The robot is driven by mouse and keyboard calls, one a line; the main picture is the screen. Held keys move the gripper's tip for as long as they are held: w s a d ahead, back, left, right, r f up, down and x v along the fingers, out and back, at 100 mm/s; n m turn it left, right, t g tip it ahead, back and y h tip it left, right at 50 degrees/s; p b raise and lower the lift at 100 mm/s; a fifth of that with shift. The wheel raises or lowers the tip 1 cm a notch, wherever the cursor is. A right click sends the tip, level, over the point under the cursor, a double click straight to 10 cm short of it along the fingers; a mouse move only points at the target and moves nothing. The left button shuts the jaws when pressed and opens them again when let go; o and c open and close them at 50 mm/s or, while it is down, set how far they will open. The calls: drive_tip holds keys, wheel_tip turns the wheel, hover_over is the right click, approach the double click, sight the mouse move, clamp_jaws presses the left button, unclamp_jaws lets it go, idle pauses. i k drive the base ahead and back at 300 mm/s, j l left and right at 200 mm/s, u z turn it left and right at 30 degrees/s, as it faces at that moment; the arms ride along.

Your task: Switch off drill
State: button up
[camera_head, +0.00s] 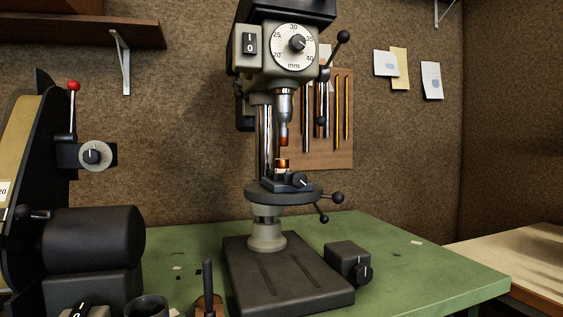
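A drill press (267,190) stands on the green bench with its dark base flat on the top. On the left of its grey head is a black rocker switch (250,42) marked I above 0; I cannot tell which side is pressed. A round white dial (295,45) in mm, with a black knob, sits right of the switch. The chuck (284,105) points down above a small copper-coloured piece (282,163) on the drill's round table. My gripper is not in view.
A belt-sander-like machine (92,238) with a red-tipped lever stands at the left. A small dark box with a knob (349,261) sits right of the drill base. The green bench (425,262) is mostly clear at right. A shelf (80,32) hangs upper left.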

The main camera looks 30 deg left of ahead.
sight(249, 40)
drive_tip(key=u, duration=1.55)
